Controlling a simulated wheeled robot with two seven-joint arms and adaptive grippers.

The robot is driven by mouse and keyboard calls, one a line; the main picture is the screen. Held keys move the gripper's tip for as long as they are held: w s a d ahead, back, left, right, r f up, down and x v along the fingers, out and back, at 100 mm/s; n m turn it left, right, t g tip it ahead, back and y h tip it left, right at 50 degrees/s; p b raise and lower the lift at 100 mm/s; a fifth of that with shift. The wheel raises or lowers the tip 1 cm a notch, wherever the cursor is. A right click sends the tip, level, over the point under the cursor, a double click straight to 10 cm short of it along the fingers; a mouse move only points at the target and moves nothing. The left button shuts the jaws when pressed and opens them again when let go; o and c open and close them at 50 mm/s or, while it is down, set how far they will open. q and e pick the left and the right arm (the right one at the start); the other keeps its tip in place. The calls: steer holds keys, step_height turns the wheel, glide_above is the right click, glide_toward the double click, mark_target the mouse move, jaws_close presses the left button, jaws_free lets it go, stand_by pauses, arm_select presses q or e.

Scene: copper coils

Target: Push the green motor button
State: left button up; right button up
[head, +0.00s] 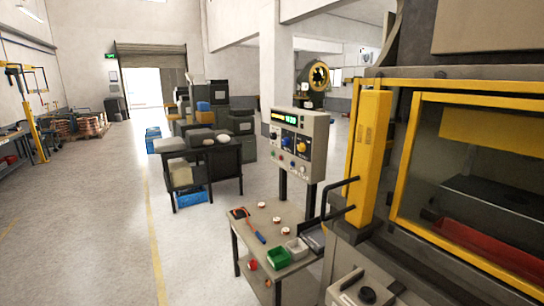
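Neither of my grippers shows in the head view.
A small table (240,243) in front of the panel holds a green bin (278,258), a red-and-blue tool and small round parts. A large machine with a yellow frame (368,150) fills the right side. The floor on the left (90,220) is clear.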

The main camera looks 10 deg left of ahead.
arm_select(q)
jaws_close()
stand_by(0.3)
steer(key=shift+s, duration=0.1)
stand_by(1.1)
